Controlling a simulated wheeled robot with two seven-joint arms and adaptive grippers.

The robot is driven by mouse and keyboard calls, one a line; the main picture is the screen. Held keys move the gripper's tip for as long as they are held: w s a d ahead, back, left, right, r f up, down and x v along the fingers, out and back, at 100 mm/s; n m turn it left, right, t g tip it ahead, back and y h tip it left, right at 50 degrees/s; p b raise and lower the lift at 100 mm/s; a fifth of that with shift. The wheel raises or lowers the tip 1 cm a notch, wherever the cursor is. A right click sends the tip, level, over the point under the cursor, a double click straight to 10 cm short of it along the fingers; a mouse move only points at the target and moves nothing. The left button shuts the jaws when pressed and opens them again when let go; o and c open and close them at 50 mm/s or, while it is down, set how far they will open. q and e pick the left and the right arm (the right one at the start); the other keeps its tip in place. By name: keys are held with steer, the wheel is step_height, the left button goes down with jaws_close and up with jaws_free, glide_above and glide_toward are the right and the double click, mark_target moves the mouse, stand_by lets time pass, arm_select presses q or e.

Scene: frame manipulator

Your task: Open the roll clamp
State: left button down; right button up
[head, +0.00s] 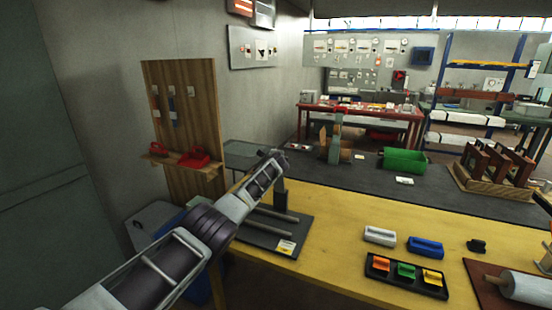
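My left arm reaches in from the lower left, and its gripper (272,160) is over the back left of the yellow table. The fingers are small and dark, and I cannot tell whether they are open or shut. Below it is a dark stand (268,240) with two grey rods, an upright post and a yellow-white label; the arm hides part of it. I cannot tell whether gripper and post touch. A stand with a brown roll (338,150) is farther back. A white roller (528,287) lies at the lower right. Which part is the roll clamp is unclear. My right gripper is not visible.
A black tray (376,277) with orange, green and yellow pieces, a white block (380,236) and a blue block (425,246) are on the yellow table. A wooden panel (186,100) rises at left.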

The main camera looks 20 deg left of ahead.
arm_select(q)
steer(key=c, duration=1.4)
jaws_free()
steer(key=shift+s+d+r, duration=0.2)
steer(key=shift+s+d, duration=0.15)
steer(key=shift+s, duration=0.2)
steer(key=shift+v, duration=5.35)
steer(key=shift+s+a, duration=0.1)
steer(key=shift+a, duration=0.1)
